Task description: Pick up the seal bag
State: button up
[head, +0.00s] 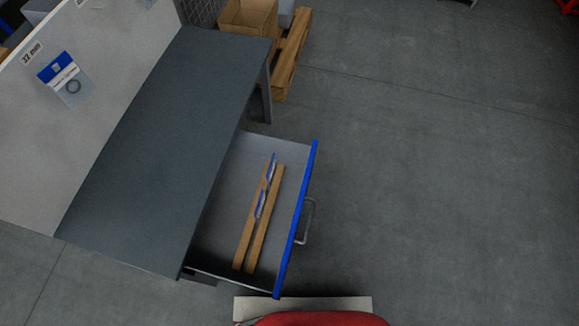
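A clear bag with a blue and white header and a dark ring inside, a seal bag (66,80), hangs on the pale upright board at the left. In the open drawer (227,226), two thin blue-edged items stand between two wooden strips. The far one (270,171) and the near one (261,204) look like similar bags seen nearly edge-on; their contents cannot be made out. My gripper is not in view.
The drawer has a blue front (297,220) with a metal handle (306,222) and sticks out from under a dark worktop (150,140). A cardboard box (248,17) and wooden pallet (290,55) stand behind. The grey floor at right is clear.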

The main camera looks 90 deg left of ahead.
aim_at(271, 170)
jog(key=i, duration=0.4)
jog(key=z, duration=3.4)
jog(key=k, duration=0.95)
jog(key=z, duration=0.05)
